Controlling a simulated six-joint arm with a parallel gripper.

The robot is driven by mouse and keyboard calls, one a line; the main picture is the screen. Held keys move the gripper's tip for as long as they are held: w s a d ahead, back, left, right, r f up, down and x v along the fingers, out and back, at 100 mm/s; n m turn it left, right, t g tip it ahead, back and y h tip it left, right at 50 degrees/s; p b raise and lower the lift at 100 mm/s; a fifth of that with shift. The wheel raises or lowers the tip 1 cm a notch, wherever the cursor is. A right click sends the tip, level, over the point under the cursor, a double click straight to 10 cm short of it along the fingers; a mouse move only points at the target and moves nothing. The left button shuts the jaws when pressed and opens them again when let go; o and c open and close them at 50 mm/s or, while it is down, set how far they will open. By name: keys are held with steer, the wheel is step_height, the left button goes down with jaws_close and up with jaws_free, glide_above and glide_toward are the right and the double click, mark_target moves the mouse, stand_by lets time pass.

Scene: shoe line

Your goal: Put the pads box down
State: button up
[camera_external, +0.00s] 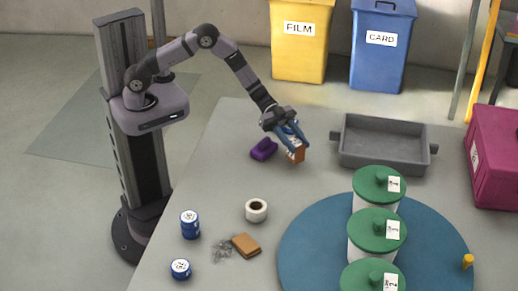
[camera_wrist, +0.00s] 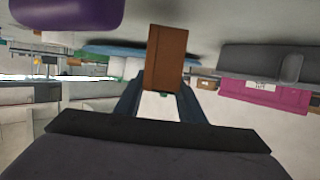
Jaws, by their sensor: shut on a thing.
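The pads box, a small orange-brown box (camera_external: 295,156), is between the blue fingers of my gripper (camera_external: 297,141), near the far middle of the table. In the wrist view the box (camera_wrist: 166,58) stands up between the two fingers of my gripper (camera_wrist: 160,100), which are shut on it. It is at or just above the table top; I cannot tell whether it touches. The fingers hide part of its upper side in the outside view.
A purple object (camera_external: 263,149) lies close left of the box. A grey tray (camera_external: 383,166) stands to the right. A blue round turntable (camera_external: 300,254) bears green-lidded tubs (camera_external: 376,236).

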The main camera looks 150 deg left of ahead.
steer(key=shift+f, duration=1.05)
steer(key=shift+f, duration=0.2)
steer(key=o, duration=1.1)
steer(key=shift+r, duration=0.1)
steer(key=shift+r, duration=0.15)
steer(key=v, duration=1.2)
steer(key=shift+p, duration=0.3)
